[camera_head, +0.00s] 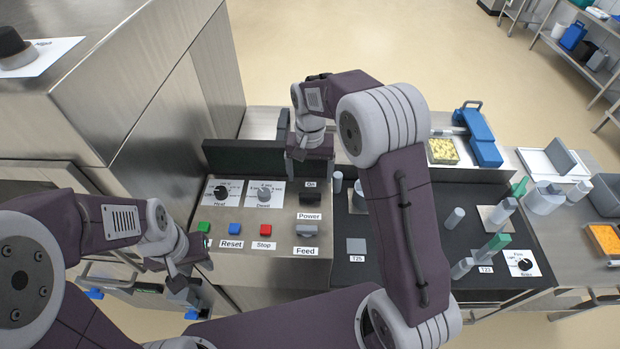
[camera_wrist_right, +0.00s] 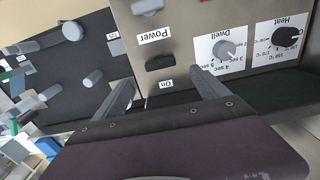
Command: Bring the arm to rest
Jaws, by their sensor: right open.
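My right gripper (camera_head: 310,172) hangs over the back of the control panel (camera_head: 275,243), close to the black Power switch (camera_head: 309,198). In the right wrist view its two fingers (camera_wrist_right: 162,88) are spread with nothing between them; the Power switch (camera_wrist_right: 160,62) shows beyond the gap, near the On label. I cannot tell whether a finger touches the panel. My left gripper (camera_head: 188,262) is at the panel's left front edge, near the green button (camera_head: 204,227). Its fingertips are too small and dark to tell if they are open.
The panel also holds the Heat knob (camera_head: 221,193), Dwell knob (camera_head: 264,194), blue Reset button (camera_head: 235,229), red Stop button (camera_head: 265,230) and grey Feed switch (camera_head: 306,231). Right of it, a black mat (camera_head: 400,262) bears several upright pegs. A steel cabinet (camera_head: 150,95) stands left.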

